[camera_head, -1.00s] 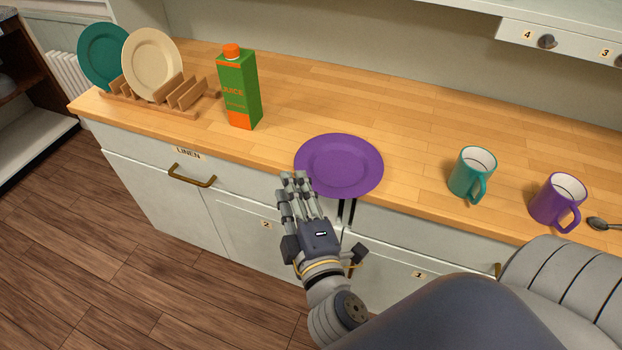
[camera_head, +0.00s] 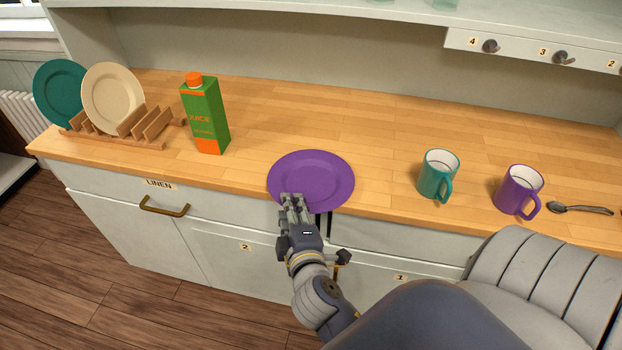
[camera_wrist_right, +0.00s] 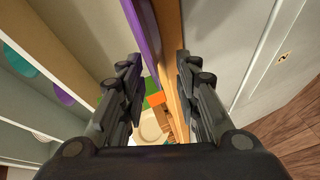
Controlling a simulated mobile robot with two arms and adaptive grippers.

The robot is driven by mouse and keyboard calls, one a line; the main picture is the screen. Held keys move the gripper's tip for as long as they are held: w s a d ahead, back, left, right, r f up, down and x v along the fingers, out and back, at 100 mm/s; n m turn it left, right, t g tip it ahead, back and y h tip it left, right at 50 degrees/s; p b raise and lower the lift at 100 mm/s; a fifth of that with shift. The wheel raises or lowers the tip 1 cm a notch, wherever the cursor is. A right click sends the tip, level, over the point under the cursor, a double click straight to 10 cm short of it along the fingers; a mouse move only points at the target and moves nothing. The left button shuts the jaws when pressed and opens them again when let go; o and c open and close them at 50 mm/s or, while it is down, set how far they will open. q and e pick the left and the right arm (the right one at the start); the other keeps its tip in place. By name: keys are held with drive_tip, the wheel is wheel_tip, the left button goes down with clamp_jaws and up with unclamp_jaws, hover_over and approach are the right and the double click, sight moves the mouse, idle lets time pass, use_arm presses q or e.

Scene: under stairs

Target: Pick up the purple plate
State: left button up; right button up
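The purple plate (camera_head: 312,172) lies flat at the front edge of the wooden counter. My right gripper (camera_head: 292,200) is at the plate's near left edge, its fingertips overlapping the rim in the head view. In the right wrist view my right gripper (camera_wrist_right: 156,68) has its two fingers spread apart. The plate's purple edge (camera_wrist_right: 143,30) and the counter's front edge run between the fingers, with no finger clearly closed on the plate. My left gripper is not in view.
A juice carton (camera_head: 205,115) stands left of the plate. A wooden rack (camera_head: 120,136) holds a teal plate (camera_head: 58,92) and a cream plate (camera_head: 112,95). A teal mug (camera_head: 437,175), a purple mug (camera_head: 516,190) and a spoon (camera_head: 580,209) are on the right. Counter behind the plate is clear.

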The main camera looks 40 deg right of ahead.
drive_tip(key=x, duration=0.3)
drive_tip(key=shift+s, duration=0.1)
clamp_jaws()
drive_tip(key=shift+r, duration=0.1)
drive_tip(key=shift+r, duration=0.4)
wheel_tip(320, 180, up, 2)
drive_tip(key=shift+r+p, duration=0.15)
drive_tip(key=shift+p, duration=0.2)
drive_tip(key=s+d+r, duration=0.1)
drive_tip(key=s+d, duration=0.1)
drive_tip(key=s, duration=1.4)
drive_tip(key=shift+r, duration=0.4)
drive_tip(key=c, duration=0.6)
unclamp_jaws()
